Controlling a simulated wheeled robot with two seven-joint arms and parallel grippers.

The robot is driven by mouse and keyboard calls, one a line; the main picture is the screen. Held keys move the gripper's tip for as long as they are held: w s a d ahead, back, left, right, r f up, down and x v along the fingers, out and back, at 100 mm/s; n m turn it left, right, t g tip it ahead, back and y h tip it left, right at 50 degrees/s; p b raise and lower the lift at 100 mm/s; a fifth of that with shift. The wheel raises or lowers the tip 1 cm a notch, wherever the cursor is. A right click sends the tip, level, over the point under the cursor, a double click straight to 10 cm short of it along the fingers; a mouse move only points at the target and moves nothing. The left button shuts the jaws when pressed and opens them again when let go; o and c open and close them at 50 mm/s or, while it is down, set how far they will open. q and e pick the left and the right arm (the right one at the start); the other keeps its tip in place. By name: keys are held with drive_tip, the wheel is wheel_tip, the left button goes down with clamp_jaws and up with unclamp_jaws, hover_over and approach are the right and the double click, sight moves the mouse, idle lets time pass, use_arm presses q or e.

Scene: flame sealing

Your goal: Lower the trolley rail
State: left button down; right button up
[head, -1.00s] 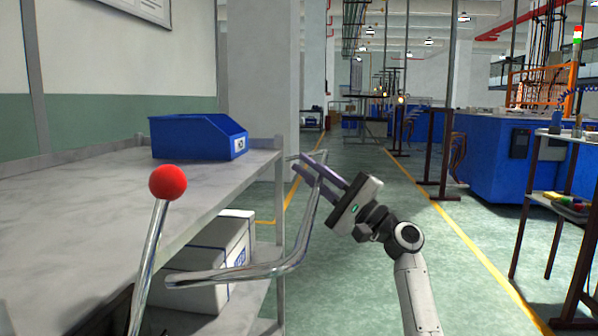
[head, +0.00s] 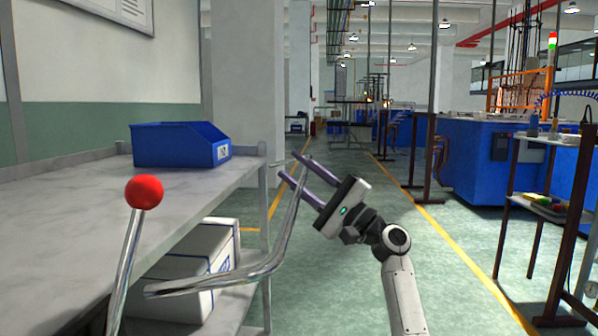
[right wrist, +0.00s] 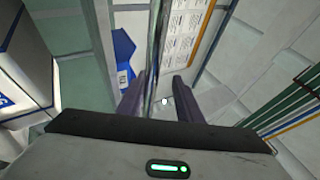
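The trolley rail (head: 287,235) is a bent chrome bar in front of the grey shelf unit, rising at its far end towards my right gripper (head: 293,167). My right gripper's two purple fingers are apart at the rail's upper part. In the right wrist view the bar (right wrist: 154,55) runs between the open fingers (right wrist: 158,88), nearer the left one; I cannot tell whether it touches. A chrome lever (head: 125,255) with a red ball knob (head: 144,192) stands at the near left. My left gripper is not in view.
A blue bin (head: 175,147) sits on the shelf top (head: 60,215), and white boxes (head: 190,275) stand on the level below. A rack (head: 545,140) and blue machines (head: 475,150) line the right side.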

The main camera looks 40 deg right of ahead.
drive_tip(key=v, duration=1)
drive_tip(key=shift+s, duration=0.2)
drive_tip(key=shift+d, duration=0.1)
